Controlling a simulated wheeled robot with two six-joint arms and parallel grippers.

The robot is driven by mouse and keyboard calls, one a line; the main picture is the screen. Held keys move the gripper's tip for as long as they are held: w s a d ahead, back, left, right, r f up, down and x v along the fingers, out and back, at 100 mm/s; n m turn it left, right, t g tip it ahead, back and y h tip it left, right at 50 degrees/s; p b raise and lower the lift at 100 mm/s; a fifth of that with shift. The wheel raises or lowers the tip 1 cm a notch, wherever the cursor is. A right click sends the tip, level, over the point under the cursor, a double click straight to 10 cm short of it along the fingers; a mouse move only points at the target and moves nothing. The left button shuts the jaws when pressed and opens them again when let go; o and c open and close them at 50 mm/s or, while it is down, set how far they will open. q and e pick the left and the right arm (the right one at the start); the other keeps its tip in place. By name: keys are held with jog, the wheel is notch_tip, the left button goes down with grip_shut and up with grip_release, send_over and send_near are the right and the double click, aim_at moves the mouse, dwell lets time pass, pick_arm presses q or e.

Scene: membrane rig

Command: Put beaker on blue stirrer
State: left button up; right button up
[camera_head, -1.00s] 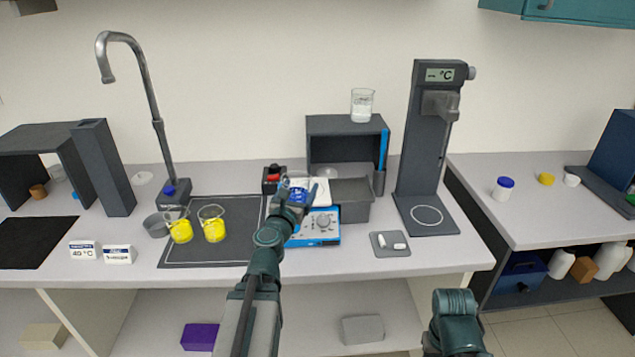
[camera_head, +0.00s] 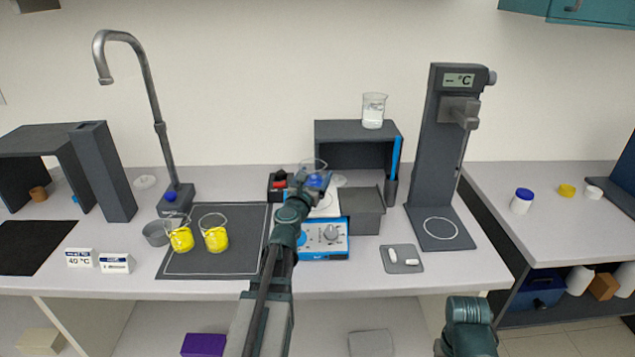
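A glass beaker with blue contents (camera_head: 320,181) is at the end of my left arm, over the back part of the blue stirrer (camera_head: 325,239). My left gripper (camera_head: 308,187) appears shut on this beaker; its fingers are partly hidden by the wrist. The stirrer has a blue body, a knob on its front and a pale top plate, partly covered by my arm and the beaker. I cannot tell whether the beaker touches the plate. Only a link of my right arm shows at the bottom right; its gripper is out of view.
Two beakers with yellow contents (camera_head: 215,237) stand on a dark mat at left. A grey bin (camera_head: 362,212) and dark shelf box (camera_head: 358,130) are close right of and behind the stirrer. A white-filled beaker (camera_head: 373,112) stands on the box. A tall temperature stand (camera_head: 441,150) is further right.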

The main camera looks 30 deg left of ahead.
pick_arm(q)
jog(key=shift+w+a, duration=0.15)
jog(key=shift+w, duration=0.15)
jog(key=shift+w+a+f+b, duration=0.2)
jog(key=shift+w, duration=0.4)
jog(key=shift+w+a+f+b, duration=0.2)
jog(key=shift+w, duration=0.35)
jog(key=f+b, duration=0.3)
jog(key=shift+s+d, duration=0.1)
jog(key=shift+s, duration=0.1)
jog(key=shift+f, duration=0.2)
jog(key=o, duration=1.4)
jog(key=shift+r, duration=0.1)
